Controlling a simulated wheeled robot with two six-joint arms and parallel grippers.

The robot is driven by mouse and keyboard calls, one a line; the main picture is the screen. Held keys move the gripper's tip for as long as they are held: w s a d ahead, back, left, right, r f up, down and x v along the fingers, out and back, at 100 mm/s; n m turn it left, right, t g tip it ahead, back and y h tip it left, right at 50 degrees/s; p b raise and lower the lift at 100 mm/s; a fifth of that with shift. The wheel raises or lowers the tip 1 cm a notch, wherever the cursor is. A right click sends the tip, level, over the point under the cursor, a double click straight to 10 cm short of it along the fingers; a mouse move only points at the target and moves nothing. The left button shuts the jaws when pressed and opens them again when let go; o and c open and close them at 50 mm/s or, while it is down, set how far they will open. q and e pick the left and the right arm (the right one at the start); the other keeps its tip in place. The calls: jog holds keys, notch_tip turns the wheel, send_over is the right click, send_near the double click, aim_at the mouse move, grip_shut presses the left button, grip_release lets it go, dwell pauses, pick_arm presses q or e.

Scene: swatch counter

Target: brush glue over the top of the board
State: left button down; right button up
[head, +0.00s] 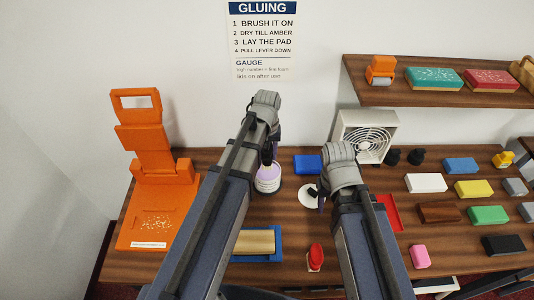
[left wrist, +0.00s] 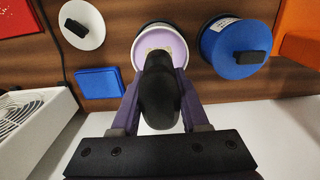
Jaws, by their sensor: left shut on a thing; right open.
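The tan board (head: 254,241) lies in a blue holder (head: 277,248) at the table's front, with my left arm crossing its left side. A pot (head: 268,184) of pale lilac glue stands open behind it; it also shows in the left wrist view (left wrist: 148,42). My left gripper (head: 270,158) is over the pot, shut on a dark, thick handle (left wrist: 158,90), which looks like the brush's. Its bristles are hidden. My right gripper (head: 321,203) is open beside a white lid with a black knob (head: 306,199).
An orange lever press (head: 158,205) stands at the left. A blue lidded pot (left wrist: 236,48) is beside the glue pot. A blue block (head: 307,164), a white fan (head: 366,134) and a red stamp-like thing (head: 315,256) are nearby. Several coloured blocks lie at the right.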

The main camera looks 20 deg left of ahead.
aim_at(267, 164)
pick_arm(q)
jog(key=shift+f+b, duration=1.7)
jog(key=shift+f, duration=0.35)
jog(key=shift+f+b, duration=0.5)
jog(key=shift+b, duration=0.05)
dwell(0.6)
notch_tip(267, 164, up, 7)
jog(key=p, duration=0.7)
dwell(0.5)
notch_tip(267, 164, down, 4)
jog(key=b, duration=0.3)
jog(key=shift+b, duration=0.4)
jog(key=shift+r, duration=0.1)
jog(key=shift+s, duration=0.1)
